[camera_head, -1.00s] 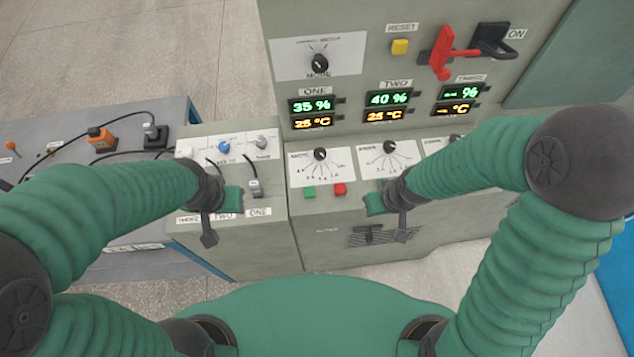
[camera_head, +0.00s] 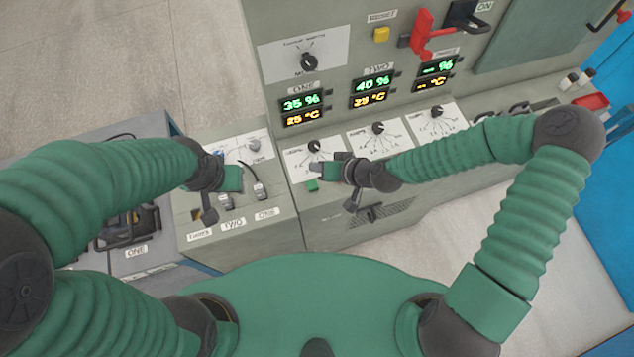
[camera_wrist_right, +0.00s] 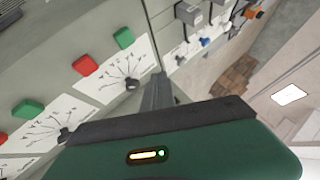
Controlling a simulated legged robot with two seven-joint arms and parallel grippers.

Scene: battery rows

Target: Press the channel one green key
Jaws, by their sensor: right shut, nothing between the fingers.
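The channel one green key (camera_head: 313,185) is on the sloping desk below the channel one dial (camera_head: 314,146), left of my right wrist. It also shows near the top of the right wrist view (camera_wrist_right: 123,37), beside a red key (camera_wrist_right: 86,65). My right wrist hides that red key in the head view. My right gripper (camera_head: 351,206) is shut and empty, with its fingers hanging right of and below the green key, apart from it in the picture. Its dark fingers also show in the right wrist view (camera_wrist_right: 157,88). My left gripper (camera_head: 209,214) looks shut and empty over the left panel.
The ONE display (camera_head: 301,109) reads 35 % and 25 °C. The TWO dial (camera_head: 379,128) and THREE dial (camera_head: 437,111) are to the right. A yellow reset button (camera_head: 381,34) and red lever (camera_head: 421,35) are above. Small levers (camera_head: 259,191) stand near my left gripper.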

